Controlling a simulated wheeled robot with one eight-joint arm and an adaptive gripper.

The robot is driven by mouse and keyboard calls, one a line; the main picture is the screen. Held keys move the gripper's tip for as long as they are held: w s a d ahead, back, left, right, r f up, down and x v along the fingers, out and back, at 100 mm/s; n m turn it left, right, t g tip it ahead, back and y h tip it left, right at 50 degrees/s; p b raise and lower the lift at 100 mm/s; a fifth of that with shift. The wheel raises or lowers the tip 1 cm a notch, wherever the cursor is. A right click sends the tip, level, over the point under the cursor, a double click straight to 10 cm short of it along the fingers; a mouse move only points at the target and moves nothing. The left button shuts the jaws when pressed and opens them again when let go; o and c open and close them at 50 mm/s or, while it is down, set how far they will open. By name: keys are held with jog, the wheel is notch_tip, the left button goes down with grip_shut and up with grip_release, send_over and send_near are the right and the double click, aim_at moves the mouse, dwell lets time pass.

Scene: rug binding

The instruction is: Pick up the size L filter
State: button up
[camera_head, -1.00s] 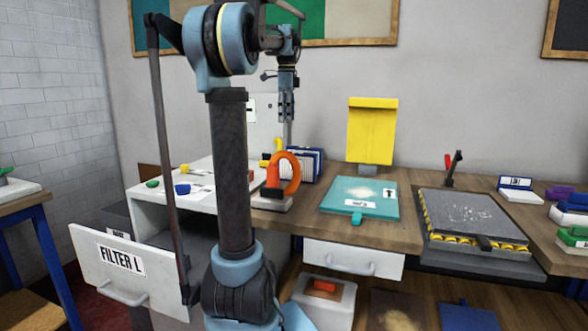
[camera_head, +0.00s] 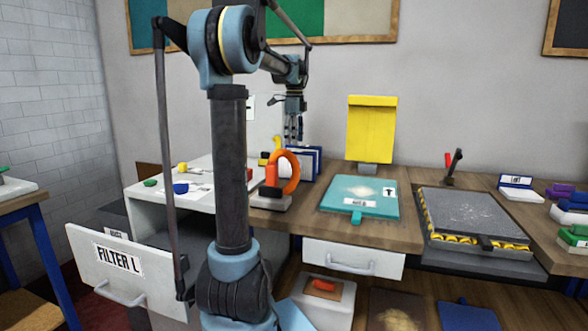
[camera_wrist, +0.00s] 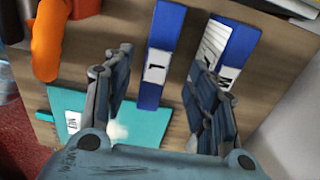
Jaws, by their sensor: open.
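The size L filter (camera_wrist: 154,90) is a blue upright block with a white label marked L in the wrist view. A second blue filter (camera_wrist: 240,45), with a white label that seems to read M, stands to its right. In the head view, the blue and white filters (camera_head: 312,165) stand on the bench behind an orange ring-shaped tool. My gripper (camera_wrist: 165,62) is open and empty, its fingers apart on either side of the L filter in the picture. In the head view, my gripper (camera_head: 293,135) hangs above the filters. Contact cannot be told.
The orange tool (camera_wrist: 47,45) is left of the filters in the wrist view. A teal board (camera_head: 350,193) lies on the bench to the right, with a yellow panel (camera_head: 372,130) behind it. An open drawer labelled FILTER L (camera_head: 105,265) juts out at the lower left.

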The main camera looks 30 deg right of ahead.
aim_at(296, 151)
jog(key=shift+s+d+f, duration=0.1)
jog(key=shift+s+f, duration=0.05)
jog(key=shift+f, duration=0.9)
jog(key=shift+s+d+f, duration=0.1)
jog(key=shift+s+f, duration=0.05)
jog(key=shift+f, duration=0.95)
jog(key=shift+s+d+f, duration=0.1)
jog(key=shift+s+f, duration=0.05)
jog(key=shift+f, duration=0.9)
grip_shut()
